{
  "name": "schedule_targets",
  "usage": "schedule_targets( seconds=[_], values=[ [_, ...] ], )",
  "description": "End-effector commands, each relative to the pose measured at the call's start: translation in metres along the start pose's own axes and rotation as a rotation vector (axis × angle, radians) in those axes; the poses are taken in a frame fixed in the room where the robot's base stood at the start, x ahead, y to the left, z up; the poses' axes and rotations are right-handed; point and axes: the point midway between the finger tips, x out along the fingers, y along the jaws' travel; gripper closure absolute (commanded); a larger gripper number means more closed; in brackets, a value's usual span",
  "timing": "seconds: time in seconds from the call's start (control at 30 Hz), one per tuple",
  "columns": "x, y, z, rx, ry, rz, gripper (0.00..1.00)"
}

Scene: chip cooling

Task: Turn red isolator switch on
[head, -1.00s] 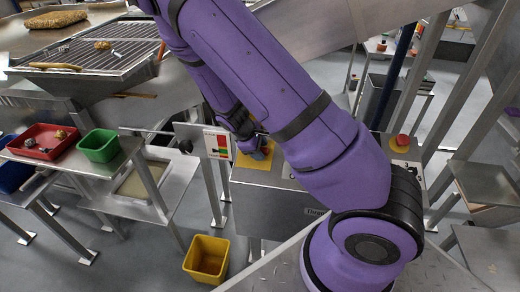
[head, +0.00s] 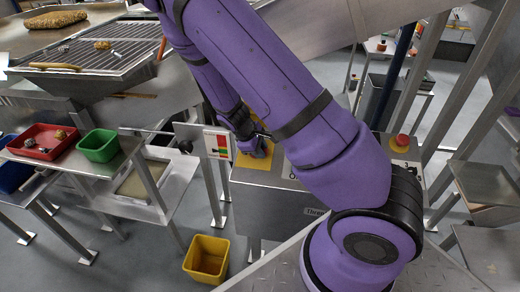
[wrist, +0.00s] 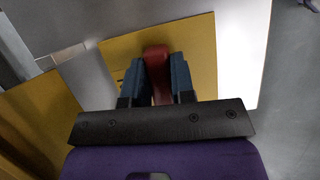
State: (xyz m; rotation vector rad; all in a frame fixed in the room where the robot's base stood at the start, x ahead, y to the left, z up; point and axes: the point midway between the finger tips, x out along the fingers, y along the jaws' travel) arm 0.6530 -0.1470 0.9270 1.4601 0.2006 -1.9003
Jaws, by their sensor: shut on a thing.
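The red isolator switch handle (wrist: 157,62) shows in the wrist view, between the two blue-grey fingers of my gripper (wrist: 158,78). The fingers are shut on it, one on each side. A yellow plate (wrist: 204,50) lies behind the handle. In the head view my gripper (head: 257,150) is at the yellow plate (head: 277,160) on top of the grey metal box (head: 265,205). My purple arm hides much of the box there, and the red handle cannot be made out in that view.
A red emergency button (head: 401,141) sits at the box's right end. A sign with coloured bars (head: 217,144) stands just left of my gripper. A yellow bin (head: 206,259) is on the floor. Green (head: 99,146) and red (head: 42,142) trays stand on a side table at left.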

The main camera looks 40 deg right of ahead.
Motion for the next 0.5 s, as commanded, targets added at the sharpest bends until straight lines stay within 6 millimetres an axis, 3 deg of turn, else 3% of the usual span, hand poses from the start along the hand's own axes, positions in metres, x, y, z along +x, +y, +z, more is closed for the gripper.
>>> schedule_targets(
  seconds=[0.5],
  values=[
    [-0.0009, -0.0062, -0.0012, 0.406, 0.002, -0.168, 1.00]
  ],
)
